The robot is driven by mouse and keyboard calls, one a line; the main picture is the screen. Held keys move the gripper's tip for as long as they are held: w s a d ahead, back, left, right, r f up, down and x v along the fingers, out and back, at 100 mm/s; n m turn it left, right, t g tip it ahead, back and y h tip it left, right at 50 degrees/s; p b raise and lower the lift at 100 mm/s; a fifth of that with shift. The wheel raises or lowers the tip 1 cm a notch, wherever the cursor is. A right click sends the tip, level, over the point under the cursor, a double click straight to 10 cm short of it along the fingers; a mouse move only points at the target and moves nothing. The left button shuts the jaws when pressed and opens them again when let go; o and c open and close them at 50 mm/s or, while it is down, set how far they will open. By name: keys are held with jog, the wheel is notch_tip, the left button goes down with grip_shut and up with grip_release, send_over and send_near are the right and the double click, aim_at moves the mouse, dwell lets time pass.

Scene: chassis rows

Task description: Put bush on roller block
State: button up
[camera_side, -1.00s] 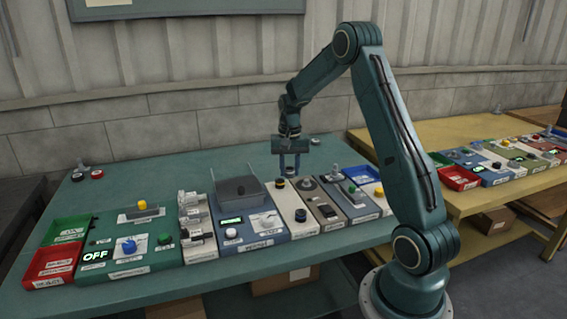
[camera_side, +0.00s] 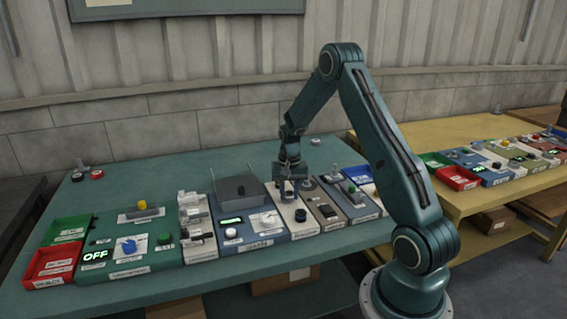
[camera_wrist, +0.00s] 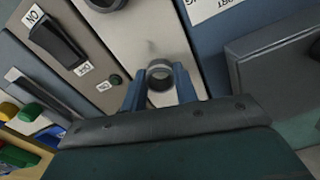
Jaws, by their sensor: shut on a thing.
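My gripper (camera_side: 290,193) is low over the back part of a cream panel. It is shut on a dark ring-shaped bush (camera_wrist: 160,85), which sits between the two blue fingertips in the wrist view. The fingers hide most of the bush in the side view, and I cannot tell whether it touches the panel. A light grey block with several cylindrical parts (camera_side: 196,218), possibly the roller block, stands to the left of the gripper, beyond the blue panel. Its label is too small to read.
A lidded grey box (camera_side: 238,190) stands left of my gripper on a blue panel. A black round part (camera_side: 300,214) is in front of the gripper on the cream panel. A brown switch panel (camera_side: 326,213) is to the right. The table's left back is mostly clear.

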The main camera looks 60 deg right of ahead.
jog(key=shift+f, duration=0.3)
jog(key=shift+f, duration=0.15)
jog(key=o, duration=1.1)
notch_tip(320, 180, up, 12)
jog(key=shift+r, duration=0.2)
dwell(0.5)
